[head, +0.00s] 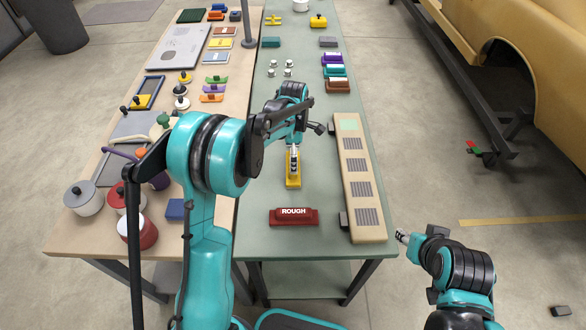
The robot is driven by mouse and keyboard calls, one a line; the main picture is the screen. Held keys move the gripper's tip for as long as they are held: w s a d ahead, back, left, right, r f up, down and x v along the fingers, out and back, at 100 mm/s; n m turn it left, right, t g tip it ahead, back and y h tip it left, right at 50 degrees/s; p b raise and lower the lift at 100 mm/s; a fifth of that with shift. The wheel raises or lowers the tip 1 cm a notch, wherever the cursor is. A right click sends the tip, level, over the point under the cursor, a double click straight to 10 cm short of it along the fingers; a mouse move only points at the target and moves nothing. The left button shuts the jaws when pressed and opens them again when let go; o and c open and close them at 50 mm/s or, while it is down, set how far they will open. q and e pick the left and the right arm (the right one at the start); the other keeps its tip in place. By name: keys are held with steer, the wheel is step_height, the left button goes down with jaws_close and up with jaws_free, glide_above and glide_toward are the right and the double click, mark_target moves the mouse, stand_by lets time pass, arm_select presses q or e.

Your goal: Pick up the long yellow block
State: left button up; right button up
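A long yellow block (293,183) lies on the green table, pointing away from me, near the middle of its near half. My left gripper (294,168) points down right over the block and hides part of its top. Its fingers look narrow from here; I cannot tell whether they are open, shut or touching the block. My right gripper (400,236) is off the table's right side, low in the view, away from the block. Its fingers are too small to read.
A red block marked ROUGH (293,217) lies just nearer than the yellow block. A long beige board with grey grilles (377,232) lies along the right edge. White knobs (288,72) and coloured blocks (337,86) stand farther back. The left wooden table (85,235) is crowded.

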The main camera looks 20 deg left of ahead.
arm_select(q)
step_height(320, 180, down, 3)
steer(key=shift+a+f+b, duration=0.1)
steer(key=shift+f+b, duration=0.05)
steer(key=shift+b, duration=0.25)
steer(key=c, duration=0.9)
steer(key=shift+r, duration=0.2)
step_height(320, 180, up, 4)
steer(key=shift+r+p, duration=0.25)
steer(key=shift+p, duration=0.75)
steer(key=s+d+r+p, duration=0.2)
steer(key=d+r, duration=0.4)
steer(key=d, duration=0.5)
steer(key=shift+s+d+r, duration=0.15)
steer(key=shift+s, duration=0.35)
